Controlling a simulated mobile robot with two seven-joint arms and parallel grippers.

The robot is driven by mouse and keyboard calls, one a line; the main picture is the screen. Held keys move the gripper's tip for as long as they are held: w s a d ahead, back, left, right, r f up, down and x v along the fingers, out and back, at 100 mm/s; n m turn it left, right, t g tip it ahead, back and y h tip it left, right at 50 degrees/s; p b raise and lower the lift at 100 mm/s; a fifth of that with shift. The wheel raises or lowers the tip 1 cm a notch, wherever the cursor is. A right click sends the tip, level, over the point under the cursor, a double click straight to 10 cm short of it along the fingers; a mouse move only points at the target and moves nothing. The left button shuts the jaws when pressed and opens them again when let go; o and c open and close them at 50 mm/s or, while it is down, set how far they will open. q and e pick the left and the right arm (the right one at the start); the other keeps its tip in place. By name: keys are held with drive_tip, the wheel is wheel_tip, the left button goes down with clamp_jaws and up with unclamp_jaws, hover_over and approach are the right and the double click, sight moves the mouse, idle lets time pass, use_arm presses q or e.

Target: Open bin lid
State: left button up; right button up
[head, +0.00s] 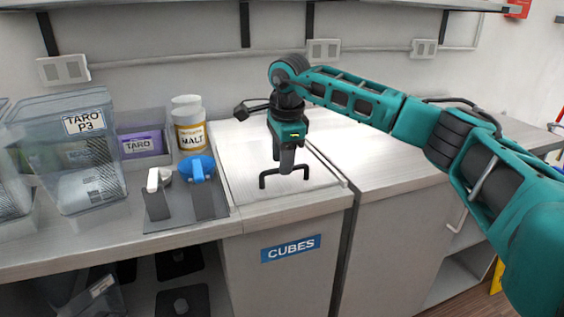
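The bin lid (240,155) is a pale flat panel set in the counter top, above a cabinet front with a blue CUBES label (291,248). It looks flat and closed. A dark bracket-shaped handle (270,178) stands near its front edge. My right gripper (287,168) points down at the handle from above, with its fingers at the handle's top bar. Whether the fingers are closed around the bar cannot be made out. My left gripper is not in view.
The counter to the right (380,155) is clear. A shelf hangs above.

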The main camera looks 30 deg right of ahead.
drive_tip(key=shift+w+f, duration=0.15)
drive_tip(key=shift+f, duration=0.5)
clamp_jaws()
